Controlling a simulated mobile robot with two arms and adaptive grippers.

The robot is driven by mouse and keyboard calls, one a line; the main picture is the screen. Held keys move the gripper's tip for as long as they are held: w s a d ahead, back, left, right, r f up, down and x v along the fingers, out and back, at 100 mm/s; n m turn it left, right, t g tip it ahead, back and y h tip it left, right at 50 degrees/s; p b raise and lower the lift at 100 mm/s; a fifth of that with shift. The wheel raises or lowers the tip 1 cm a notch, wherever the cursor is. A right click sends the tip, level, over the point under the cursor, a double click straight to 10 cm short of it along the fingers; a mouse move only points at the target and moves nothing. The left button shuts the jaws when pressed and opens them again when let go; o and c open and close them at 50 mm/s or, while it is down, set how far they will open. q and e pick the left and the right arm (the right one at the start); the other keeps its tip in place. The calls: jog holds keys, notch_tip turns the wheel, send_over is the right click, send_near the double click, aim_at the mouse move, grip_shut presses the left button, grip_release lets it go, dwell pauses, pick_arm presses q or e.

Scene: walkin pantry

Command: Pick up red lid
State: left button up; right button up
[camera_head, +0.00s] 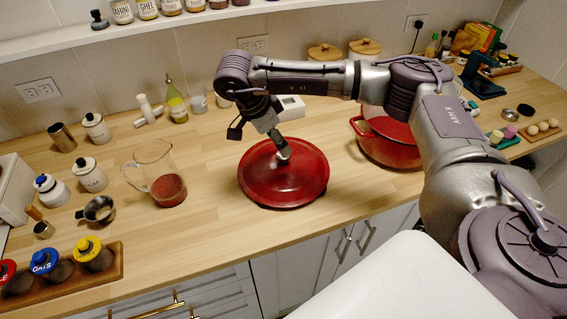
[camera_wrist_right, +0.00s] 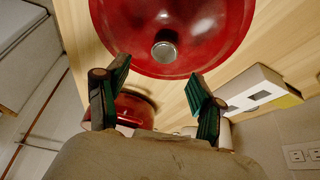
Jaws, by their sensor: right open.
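The red lid (camera_head: 283,180) lies on the wooden counter, near the front edge. In the right wrist view the lid (camera_wrist_right: 200,35) fills the top, and its round metal knob (camera_wrist_right: 164,52) shows just beyond the fingertips. My right gripper (camera_head: 280,150) is above the lid near its knob, pointing down. In the wrist view its two green-padded fingers (camera_wrist_right: 160,75) are spread apart with nothing between them. In the head view the gripper partly hides the knob, and contact cannot be told. My left gripper is not in view.
A red pot (camera_head: 388,150) stands right of the lid, partly behind my arm. A glass pitcher (camera_head: 166,185) stands left. A white box (camera_head: 290,107) and an oil bottle (camera_head: 176,104) stand behind. The counter between pitcher and lid is clear.

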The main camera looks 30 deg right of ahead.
aim_at(284, 162)
jog(key=shift+d+f, duration=0.25)
jog(key=shift+f, duration=0.45)
jog(key=p+x, duration=0.1)
jog(key=x, duration=0.1)
jog(key=p+x, duration=0.1)
jog(key=x, duration=0.2)
jog(key=shift+w+a+p, duration=0.2)
jog(key=shift+a+p, duration=0.05)
jog(key=shift+p, duration=0.05)
jog(key=shift+f, duration=0.3)
jog(key=shift+s, duration=0.1)
grip_shut()
jog(key=shift+r, duration=0.1)
